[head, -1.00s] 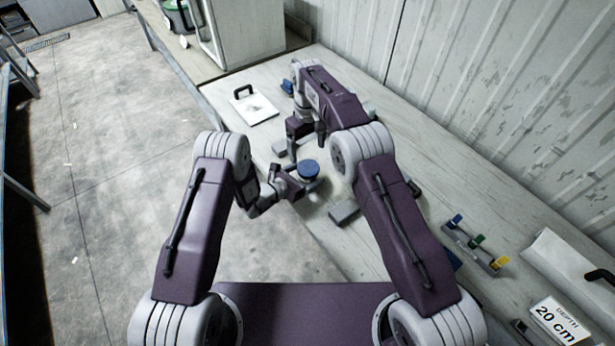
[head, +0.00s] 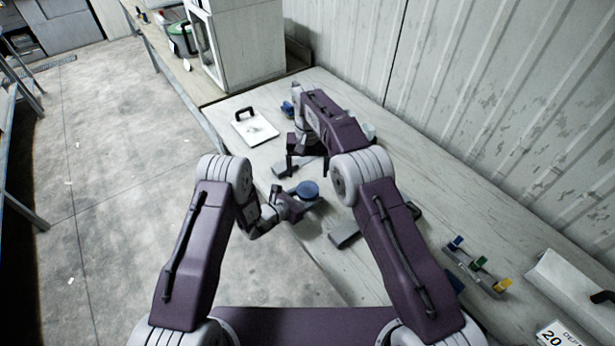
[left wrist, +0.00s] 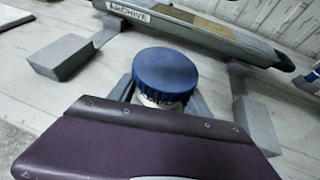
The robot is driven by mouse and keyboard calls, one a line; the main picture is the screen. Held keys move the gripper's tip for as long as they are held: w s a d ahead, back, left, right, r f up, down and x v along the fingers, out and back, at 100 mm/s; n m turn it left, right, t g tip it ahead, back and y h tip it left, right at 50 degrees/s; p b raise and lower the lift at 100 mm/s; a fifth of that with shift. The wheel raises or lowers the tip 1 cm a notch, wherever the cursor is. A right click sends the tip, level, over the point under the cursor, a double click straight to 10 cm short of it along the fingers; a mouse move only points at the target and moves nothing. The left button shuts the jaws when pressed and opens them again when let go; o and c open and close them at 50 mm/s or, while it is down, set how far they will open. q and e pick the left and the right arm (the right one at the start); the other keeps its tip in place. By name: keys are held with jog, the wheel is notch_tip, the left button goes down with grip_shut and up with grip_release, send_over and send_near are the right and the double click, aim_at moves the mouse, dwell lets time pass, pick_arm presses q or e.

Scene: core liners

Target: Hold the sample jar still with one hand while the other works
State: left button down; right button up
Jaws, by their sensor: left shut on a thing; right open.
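The sample jar (head: 308,189) has a round blue lid and stands upright by the bench's front edge. In the left wrist view the blue lid (left wrist: 165,74) shows above a strip of the pale jar body. My left gripper (head: 299,200) is shut around the jar from the left, below its lid; its fingers (left wrist: 160,103) flank the jar in the wrist view. My right gripper (head: 307,160) is open and empty, pointing down above the bench beyond the jar. Much of the jar body is hidden.
Grey blocks (head: 345,234) lie on the bench near the jar. A white board with a black handle (head: 255,129) lies farther back. A rack with blue, green and yellow pieces (head: 475,267) stands at right. A tray marked "ARCHIVE" (left wrist: 200,29) shows in the wrist view. A corrugated wall (head: 500,110) bounds the bench.

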aim_at(308, 189)
jog(key=m, duration=0.6)
jog(key=shift+m, duration=0.4)
jog(key=m, duration=0.6)
jog(key=shift+m, duration=0.4)
jog(key=m, duration=0.5)
jog(key=shift+m, duration=0.4)
jog(key=m, duration=0.5)
notch_tip(308, 189, down, 8)
